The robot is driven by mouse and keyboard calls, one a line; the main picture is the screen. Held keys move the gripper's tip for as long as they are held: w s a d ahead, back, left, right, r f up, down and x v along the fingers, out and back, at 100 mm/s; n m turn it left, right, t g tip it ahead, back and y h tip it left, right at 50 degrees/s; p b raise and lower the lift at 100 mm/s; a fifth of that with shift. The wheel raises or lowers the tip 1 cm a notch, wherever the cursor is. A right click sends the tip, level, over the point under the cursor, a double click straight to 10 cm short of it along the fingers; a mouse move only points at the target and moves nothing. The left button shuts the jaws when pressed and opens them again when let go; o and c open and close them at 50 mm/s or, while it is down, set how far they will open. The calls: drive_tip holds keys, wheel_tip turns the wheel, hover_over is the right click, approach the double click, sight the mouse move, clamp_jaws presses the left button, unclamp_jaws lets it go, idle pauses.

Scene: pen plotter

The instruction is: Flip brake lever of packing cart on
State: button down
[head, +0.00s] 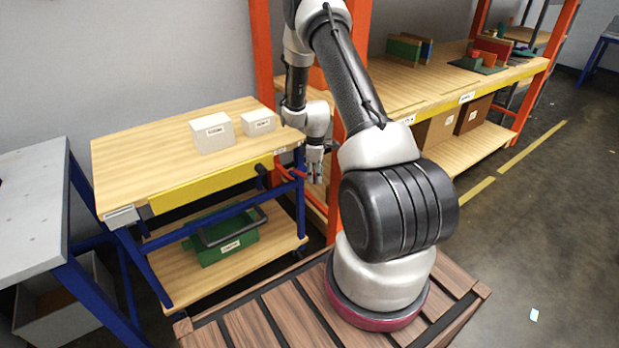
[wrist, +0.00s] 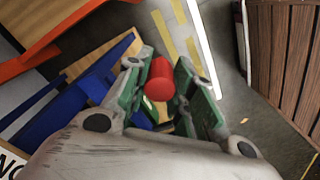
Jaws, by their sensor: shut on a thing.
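The packing cart (head: 140,160) stands at the left in the head view, with a wooden top, a yellow front edge and a blue frame. Its red brake lever (head: 298,173) sticks out at the cart's right end, partly hidden by my gripper (head: 314,179). In the wrist view the lever's rounded red end (wrist: 160,80) lies between the two green-padded fingers of my gripper (wrist: 161,72). The fingers are shut on it. The lever's base and its exact angle are hard to make out.
Two white boxes (head: 212,133) stand on the cart top. A green toolbox (head: 228,240) sits on its lower shelf. An orange-framed shelf with a wooden bench (head: 395,85) is close behind my arm. A grey table (head: 30,200) stands at the left. Floor at the right is mostly clear.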

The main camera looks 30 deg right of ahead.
drive_tip(key=shift+w+d+n, duration=0.3)
drive_tip(key=shift+d+n, duration=0.3)
drive_tip(key=shift+n, duration=0.15)
drive_tip(key=shift+w+d+n, duration=0.25)
drive_tip(key=shift+d+n, duration=0.35)
drive_tip(key=shift+n, duration=0.15)
drive_tip(key=c, duration=1.2)
unclamp_jaws()
drive_tip(key=shift+o, duration=0.2)
drive_tip(key=shift+r, duration=0.15)
wheel_tip(320, 180, up, 12)
